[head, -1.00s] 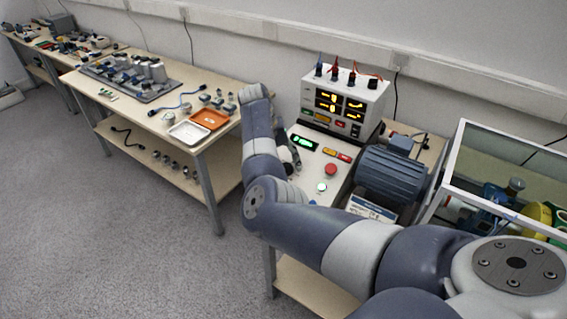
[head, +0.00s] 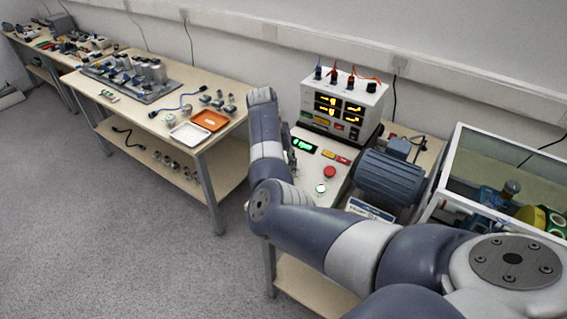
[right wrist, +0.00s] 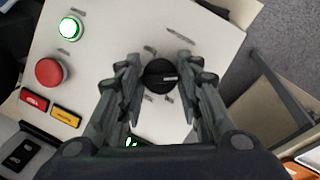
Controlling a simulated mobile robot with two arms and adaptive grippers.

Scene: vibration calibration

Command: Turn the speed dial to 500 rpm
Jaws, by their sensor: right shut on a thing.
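The speed dial (right wrist: 160,76) is a round black knob with a pale pointer mark, on the sloping light panel (right wrist: 93,93) in the right wrist view. The mark points right in that view. My right gripper (right wrist: 160,84) has its two fingers on either side of the dial and is shut on it. In the head view my right arm hides the dial and most of the gripper. A green-lit display (head: 303,144) shows on the panel; its digits are too small to read. My left gripper is not in view.
A red button (right wrist: 49,72) and a green-lit button (right wrist: 70,28) stand beside the dial. A meter box (head: 342,108) with lit displays is behind the panel. A blue motor (head: 389,180) and a clear-walled enclosure (head: 447,160) are to the right. A parts table (head: 205,143) is left.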

